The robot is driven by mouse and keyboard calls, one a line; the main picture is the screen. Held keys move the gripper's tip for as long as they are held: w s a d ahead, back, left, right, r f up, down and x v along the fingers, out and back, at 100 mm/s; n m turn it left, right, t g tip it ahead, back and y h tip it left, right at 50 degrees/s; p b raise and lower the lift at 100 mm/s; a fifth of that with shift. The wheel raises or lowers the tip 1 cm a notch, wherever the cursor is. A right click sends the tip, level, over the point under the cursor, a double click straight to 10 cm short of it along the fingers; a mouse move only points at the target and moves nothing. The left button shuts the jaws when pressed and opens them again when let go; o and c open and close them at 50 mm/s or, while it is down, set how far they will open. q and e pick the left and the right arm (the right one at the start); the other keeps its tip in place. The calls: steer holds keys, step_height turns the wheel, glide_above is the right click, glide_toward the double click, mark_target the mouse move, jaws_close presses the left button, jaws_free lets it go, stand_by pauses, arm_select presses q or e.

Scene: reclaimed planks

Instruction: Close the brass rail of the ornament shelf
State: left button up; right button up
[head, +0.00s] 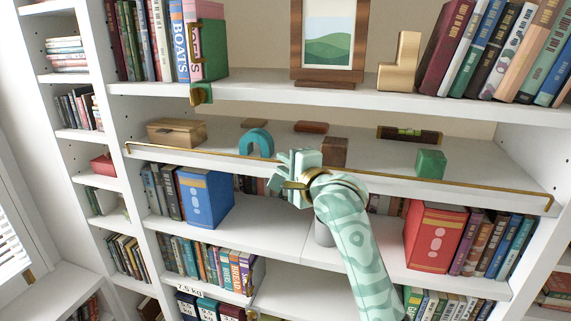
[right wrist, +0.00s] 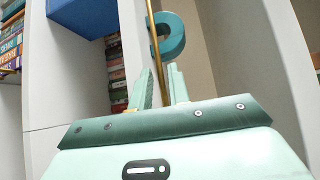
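The thin brass rail (head: 415,184) runs along the front edge of the ornament shelf (head: 375,160), almost its whole width, with a bent end at the right. My right gripper (head: 291,172) is at the rail, left of its middle. In the right wrist view the rail (right wrist: 153,40) passes between the two fingers (right wrist: 160,82), with a gap visible beside it, so the gripper looks open around it. In the head view the gripper hides a short stretch of rail. My left gripper is not in view.
On the shelf are a wooden box (head: 177,133), a teal arch (head: 257,142), a brown block (head: 334,152), a spirit level (head: 409,134) and a green block (head: 430,163). The shelf above holds books and a framed picture (head: 329,37). Blue (head: 206,197) and red (head: 435,236) binders stand below.

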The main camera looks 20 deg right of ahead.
steer(key=shift+a, duration=0.1)
jaws_close()
steer(key=shift+f, duration=0.15)
steer(key=shift+s+a+f+n+t+y+b, duration=0.3)
steer(key=shift+f+n+y+b, duration=0.6)
steer(key=shift+n+y+b, duration=2.3)
steer(key=shift+s+a+f+n+t+y+b, duration=0.1)
steer(key=shift+s+f+n+t+y+b, duration=0.55)
steer(key=shift+n+y+b, duration=2.55)
steer(key=shift+w+a+f+n+t+y+b, duration=0.15)
steer(key=shift+f+n+y+b, duration=1.2)
steer(key=shift+n+b, duration=3.5)
steer(key=shift+r+y, duration=0.15)
steer(key=shift+y, duration=0.1)
jaws_free()
